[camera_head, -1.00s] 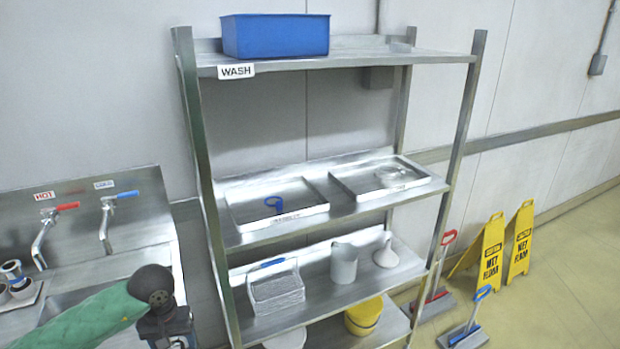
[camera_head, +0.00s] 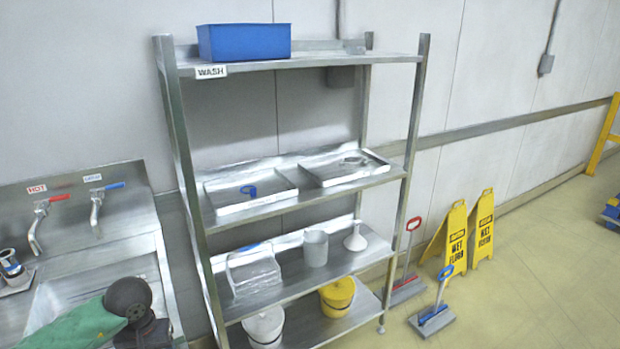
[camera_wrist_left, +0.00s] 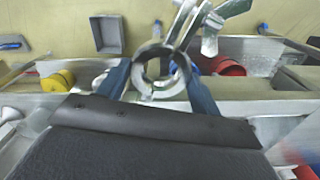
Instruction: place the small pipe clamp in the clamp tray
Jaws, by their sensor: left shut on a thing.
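In the left wrist view my left gripper (camera_wrist_left: 160,88) is shut on a silver metal pipe clamp (camera_wrist_left: 153,50), a round ring with a winged part at its top. In the head view my left arm (camera_head: 125,305) shows at the lower left; its fingers and the clamp are hidden there. Two shallow metal trays stand on the rack's middle shelf. The left tray (camera_head: 222,208) holds a blue clamp-like piece (camera_head: 249,190). The right tray (camera_head: 335,182) holds silver clamp-like pieces (camera_head: 354,161). Their front labels are unreadable. My right gripper is not in view.
The metal rack (camera_head: 196,220) holds a blue bin (camera_head: 244,42) on top and a wire basket (camera_head: 253,270), jug (camera_head: 316,249) and funnel (camera_head: 355,238) below. A sink (camera_head: 100,290) stands left. Brushes and yellow wet-floor signs (camera_head: 453,238) stand right.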

